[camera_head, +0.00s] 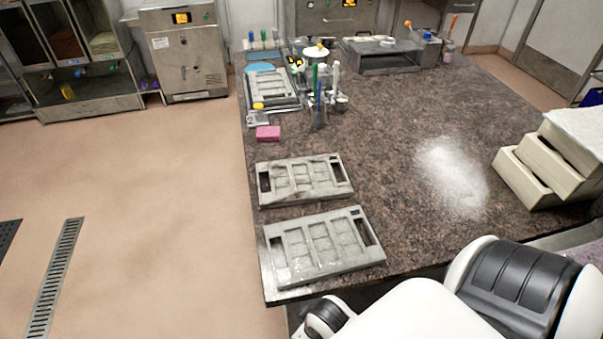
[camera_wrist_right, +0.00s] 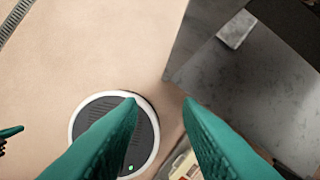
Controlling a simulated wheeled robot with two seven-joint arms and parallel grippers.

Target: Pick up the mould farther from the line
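Two flat grey moulds with recessed compartments and end slots lie on the dark speckled counter in the head view. The farther mould (camera_head: 304,180) lies behind the nearer mould (camera_head: 322,245), with a narrow strip of counter between them. The nearer one sits close to the counter's front left corner. My right gripper (camera_wrist_right: 160,100) shows in the right wrist view, its two green fingers apart with nothing between them, over floor beside a grey metal surface. At that view's left edge is a small green finger, seemingly of my left gripper (camera_wrist_right: 10,132); its opening is unclear.
A pink block (camera_head: 268,133) lies behind the moulds, with a pale gridded tray (camera_head: 272,84) and upright tools farther back. Stacked cream boxes (camera_head: 547,170) stand at the right.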

